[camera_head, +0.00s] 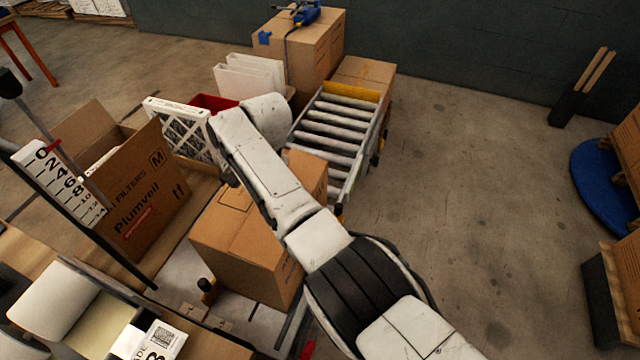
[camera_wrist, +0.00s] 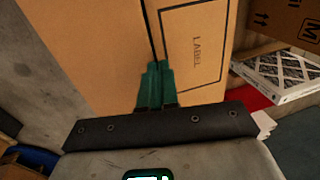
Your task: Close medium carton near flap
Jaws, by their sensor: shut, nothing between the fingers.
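A brown carton (camera_head: 235,245) stands in the middle of the head view, partly behind my arm. Its visible top lies flat, with a printed outline on it. In the wrist view a brown cardboard surface (camera_wrist: 105,45) lies under my gripper (camera_wrist: 154,66), split by a dark seam, with a printed "LABEL" box right of the seam. The green fingers are shut and empty, at or just above the seam; I cannot tell if they touch. My gripper is hidden in the head view. A carton marked M (camera_head: 145,195) stands open at left, with a raised panel at its back.
A pleated filter (camera_head: 182,132) and a red bin (camera_head: 215,103) are behind the cartons. A roller conveyor (camera_head: 335,130) runs at the back right of the arm. A ruler-like scale (camera_head: 65,185) stands at left.

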